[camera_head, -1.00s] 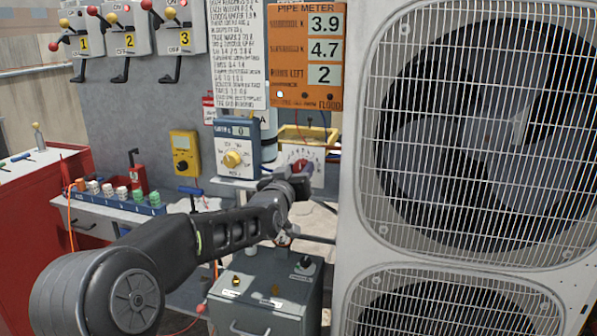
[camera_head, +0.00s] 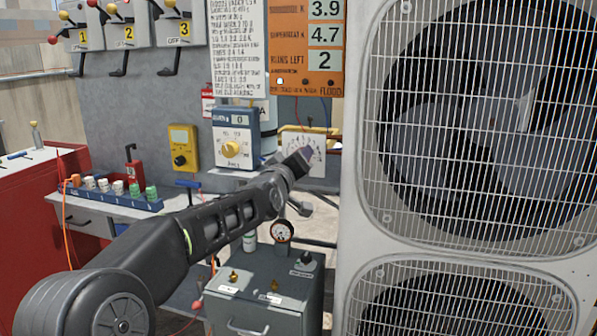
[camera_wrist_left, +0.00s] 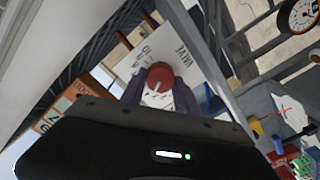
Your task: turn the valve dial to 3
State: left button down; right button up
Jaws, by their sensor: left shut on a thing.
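The valve dial is a white plate (camera_head: 318,143) with marks around its edge, on the back wall beside the big fan unit. In the left wrist view its red knob (camera_wrist_left: 158,77) stands in front of the white panel (camera_wrist_left: 185,45) lettered VALVE. My left gripper (camera_head: 302,157) reaches the dial from the lower left and hides the knob in the head view. In the wrist view its dark fingers (camera_wrist_left: 158,93) are shut on the red knob, one on each side. The knob's pointed number cannot be read. My right gripper is not in view.
A blue box with a yellow knob (camera_head: 231,149) is left of the dial. The fan unit (camera_head: 352,200) stands close on the right.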

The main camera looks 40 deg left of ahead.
pick_arm(q)
jog(key=shift+f+n+b, duration=0.1)
jog(key=shift+n+b, duration=0.8)
jog(key=shift+n, duration=0.4)
jog(key=c, duration=0.9)
grip_release()
jog(key=v, duration=0.7)
jog(key=shift+s, duration=0.4)
jog(key=shift+d, duration=0.1)
